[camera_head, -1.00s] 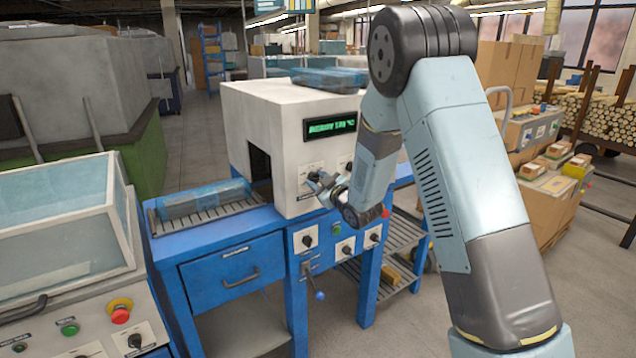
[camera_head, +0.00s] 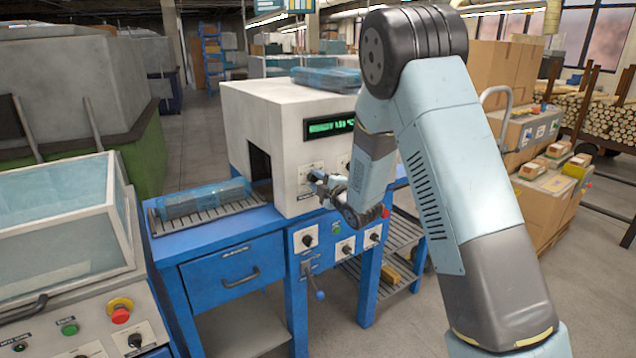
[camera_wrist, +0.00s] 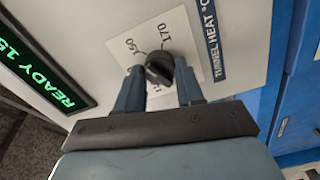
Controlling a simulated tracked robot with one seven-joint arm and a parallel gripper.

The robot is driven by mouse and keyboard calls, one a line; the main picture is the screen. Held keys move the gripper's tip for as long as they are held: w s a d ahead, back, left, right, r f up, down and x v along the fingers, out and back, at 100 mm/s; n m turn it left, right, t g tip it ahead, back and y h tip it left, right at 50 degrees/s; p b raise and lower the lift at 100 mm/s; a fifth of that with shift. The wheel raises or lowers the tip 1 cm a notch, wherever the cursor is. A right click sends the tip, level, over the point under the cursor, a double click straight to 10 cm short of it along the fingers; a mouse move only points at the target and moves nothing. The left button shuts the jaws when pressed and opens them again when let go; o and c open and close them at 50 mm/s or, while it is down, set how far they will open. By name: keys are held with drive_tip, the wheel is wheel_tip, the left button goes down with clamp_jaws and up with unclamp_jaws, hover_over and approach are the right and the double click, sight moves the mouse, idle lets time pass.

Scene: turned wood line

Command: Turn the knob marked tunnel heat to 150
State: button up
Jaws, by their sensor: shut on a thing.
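The black tunnel heat knob (camera_wrist: 157,70) sits on a white dial plate (camera_wrist: 181,36) marked 150 and 170, with another number partly hidden below. The plate is on the front of the white tunnel housing (camera_head: 262,109). My gripper (camera_wrist: 159,84) is shut on the knob, one blue-grey finger at each side; it also shows at the housing front in the head view (camera_head: 319,180). The knob's exact pointer direction is hard to tell. The green display (camera_wrist: 30,64) reads READY 15, with the rest cut off; in the head view (camera_head: 330,127) its digits are blurred.
Another dial plate (camera_head: 345,163) is partly hidden behind my arm. Several knobs and buttons sit on the blue lower panel (camera_head: 322,258). A wrapped pack (camera_head: 204,199) lies on the left rollers, and another (camera_head: 326,78) on top of the housing.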

drive_tip(key=shift+s+a+f+n, duration=0.15)
drive_tip(key=shift+f+n, duration=0.1)
drive_tip(key=shift+n, duration=0.25)
drive_tip(key=o, duration=0.8)
drive_tip(key=shift+c, duration=0.2)
drive_tip(key=shift+o, duration=1.4)
drive_tip(key=shift+r, duration=0.15)
drive_tip(key=v, duration=1.3)
drive_tip(key=shift+s+d, duration=0.2)
drive_tip(key=shift+d, duration=0.2)
